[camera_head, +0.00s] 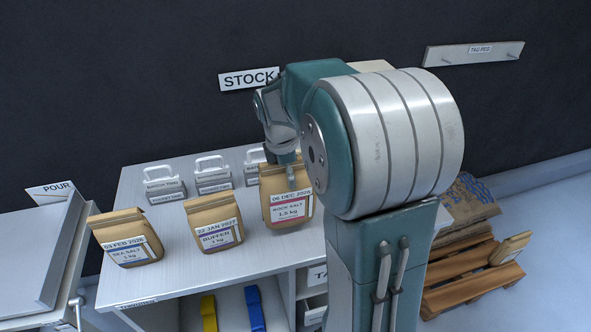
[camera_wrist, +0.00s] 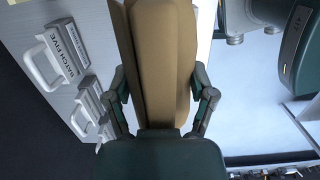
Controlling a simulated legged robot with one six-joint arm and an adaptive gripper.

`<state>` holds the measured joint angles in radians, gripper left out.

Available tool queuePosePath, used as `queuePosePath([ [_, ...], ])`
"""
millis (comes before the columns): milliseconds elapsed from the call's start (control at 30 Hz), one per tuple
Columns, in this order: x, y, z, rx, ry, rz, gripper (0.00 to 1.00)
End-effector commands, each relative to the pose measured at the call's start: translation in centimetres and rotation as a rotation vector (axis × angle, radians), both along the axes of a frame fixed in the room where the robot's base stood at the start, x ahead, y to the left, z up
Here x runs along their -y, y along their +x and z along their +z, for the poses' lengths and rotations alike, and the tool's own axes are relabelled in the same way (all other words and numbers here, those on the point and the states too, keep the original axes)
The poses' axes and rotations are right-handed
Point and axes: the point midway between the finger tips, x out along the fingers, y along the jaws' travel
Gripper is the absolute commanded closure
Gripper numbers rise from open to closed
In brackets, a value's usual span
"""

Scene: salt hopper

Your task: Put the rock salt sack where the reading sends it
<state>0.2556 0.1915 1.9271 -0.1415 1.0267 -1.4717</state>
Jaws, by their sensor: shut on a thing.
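The rock salt sack (camera_head: 287,208) is a brown paper bag with a white label reading ROCK SALT, 1.5 kg, and a date in December whose year is hard to read. My gripper (camera_head: 291,176) is shut on its upper part, and the sack is upright over the bench top. I cannot tell whether its base touches the bench. In the wrist view the brown sack (camera_wrist: 162,60) fills the space between the two fingers of my gripper (camera_wrist: 162,92). No scale or display with a reading is visible.
The bench (camera_head: 185,262) also holds a sea salt sack (camera_head: 127,240) and a buffer sack (camera_head: 215,222). A STOCK sign (camera_head: 248,79) is on the wall, a POUR sign (camera_head: 57,190) at left, and a pallet (camera_head: 470,289) at right.

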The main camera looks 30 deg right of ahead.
Motion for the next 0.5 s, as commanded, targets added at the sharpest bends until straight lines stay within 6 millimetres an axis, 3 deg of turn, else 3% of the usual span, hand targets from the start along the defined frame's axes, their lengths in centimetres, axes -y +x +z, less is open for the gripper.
queuePosePath([
  [200,-0.3,1.1,-1.1,0.003,-0.001,0.003,0.90],
  [400,-0.2,0.9,-3.6,0.002,-0.002,0.001,0.90],
  [500,-0.2,0.9,-3.9,0.004,-0.002,0.001,0.90],
])
